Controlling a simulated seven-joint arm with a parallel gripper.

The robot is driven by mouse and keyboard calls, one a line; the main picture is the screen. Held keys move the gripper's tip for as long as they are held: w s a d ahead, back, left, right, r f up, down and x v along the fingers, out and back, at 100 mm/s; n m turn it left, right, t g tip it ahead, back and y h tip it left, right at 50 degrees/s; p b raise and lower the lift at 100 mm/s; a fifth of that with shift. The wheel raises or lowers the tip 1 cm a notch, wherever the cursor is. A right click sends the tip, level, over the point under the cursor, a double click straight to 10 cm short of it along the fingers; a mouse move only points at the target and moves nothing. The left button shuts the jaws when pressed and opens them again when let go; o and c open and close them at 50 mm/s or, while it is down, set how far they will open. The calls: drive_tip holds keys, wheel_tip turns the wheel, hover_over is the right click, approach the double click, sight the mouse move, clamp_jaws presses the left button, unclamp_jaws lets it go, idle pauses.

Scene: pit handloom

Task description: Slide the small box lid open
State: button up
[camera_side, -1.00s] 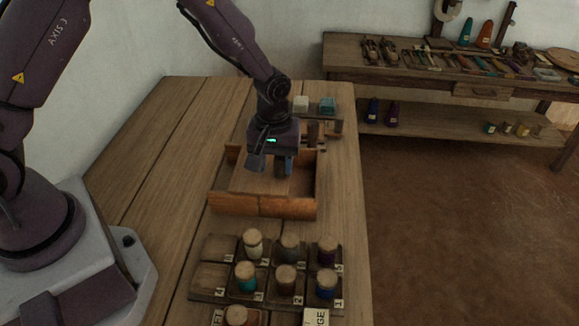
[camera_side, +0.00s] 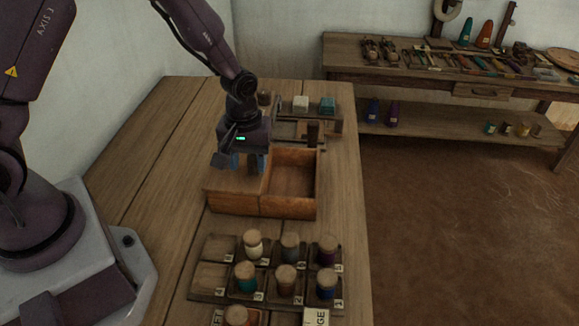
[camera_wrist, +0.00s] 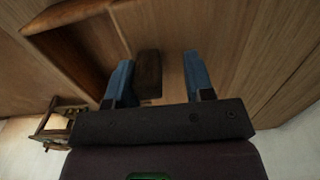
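The small wooden box (camera_side: 288,207) sits on the bench with its right half uncovered; the empty-looking inside (camera_side: 293,178) shows. Its flat lid (camera_side: 232,181) covers the left half. In the wrist view the lid (camera_wrist: 230,45) has a dark brown handle block (camera_wrist: 149,75), and the box's open inside (camera_wrist: 75,55) shows at upper left. My gripper (camera_side: 247,163) is low over the lid. In the wrist view its two blue fingers (camera_wrist: 160,80) stand apart on either side of the handle, closer on the left, with a wide gap on the right.
A numbered tray (camera_side: 212,277) with several capped spools stands in front of the box. Behind it is a small rack with a white block (camera_side: 301,103) and a teal block (camera_side: 327,105). The bench left of the box is clear.

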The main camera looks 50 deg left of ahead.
drive_tip(key=shift+s+a, duration=0.1)
idle(0.3)
drive_tip(key=shift+w+d, duration=0.3)
drive_tip(key=shift+o, duration=0.2)
drive_tip(key=shift+o, duration=0.6)
drive_tip(key=shift+r, duration=3.25)
